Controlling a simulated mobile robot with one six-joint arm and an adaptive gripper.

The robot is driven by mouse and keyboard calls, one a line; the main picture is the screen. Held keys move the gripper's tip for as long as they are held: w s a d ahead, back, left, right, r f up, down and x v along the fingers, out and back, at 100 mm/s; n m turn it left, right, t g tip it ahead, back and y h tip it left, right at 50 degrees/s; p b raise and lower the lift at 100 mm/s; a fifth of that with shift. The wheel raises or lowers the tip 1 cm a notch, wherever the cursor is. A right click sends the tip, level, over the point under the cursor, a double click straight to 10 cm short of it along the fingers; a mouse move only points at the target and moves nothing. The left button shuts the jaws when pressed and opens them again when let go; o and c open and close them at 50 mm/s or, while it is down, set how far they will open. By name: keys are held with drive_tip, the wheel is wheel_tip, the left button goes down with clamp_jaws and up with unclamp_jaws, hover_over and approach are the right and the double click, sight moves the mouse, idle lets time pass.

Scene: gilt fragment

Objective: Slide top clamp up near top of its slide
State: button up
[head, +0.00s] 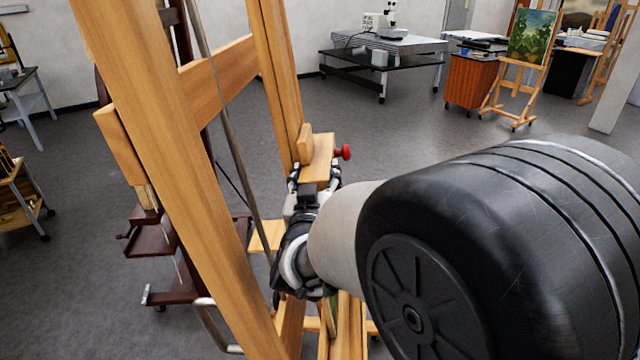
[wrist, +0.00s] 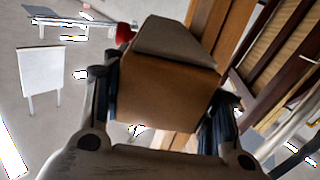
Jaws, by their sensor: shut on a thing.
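The wooden easel's upright slide (head: 283,85) rises in the middle of the head view. The top clamp (head: 322,158), a wooden block with a red knob (head: 344,152) on its right side, sits on this slide. My gripper (head: 308,185) is at the clamp's lower end, seen past my arm. In the wrist view the clamp block (wrist: 165,90) lies between the two fingers of my gripper (wrist: 160,105), which is shut on it. The red knob (wrist: 124,33) shows beyond the left finger. My arm hides the lower part of the slide in the head view.
A thick easel post (head: 170,150) and a wooden crossbar (head: 220,67) stand left of the slide. A dark easel (head: 155,240) is behind them. A black-topped table (head: 385,60) and a small easel with a painting (head: 533,38) stand far back. Open floor lies between.

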drive_tip(key=r+p, duration=0.1)
drive_tip(key=r, duration=0.2)
drive_tip(key=r+p, duration=0.1)
drive_tip(key=r, duration=0.2)
drive_tip(key=a+r+p, duration=0.1)
drive_tip(key=r, duration=0.1)
drive_tip(key=shift+a+r+p, duration=0.1)
drive_tip(key=shift+r+p, duration=0.25)
drive_tip(key=shift+r, duration=0.05)
drive_tip(key=o, duration=1.1)
drive_tip(key=shift+f, duration=0.1)
drive_tip(key=shift+c, duration=0.2)
drive_tip(key=o, duration=0.5)
drive_tip(key=shift+f, duration=0.2)
drive_tip(key=shift+c, duration=0.2)
drive_tip(key=s, duration=1.2)
drive_tip(key=shift+a, duration=0.15)
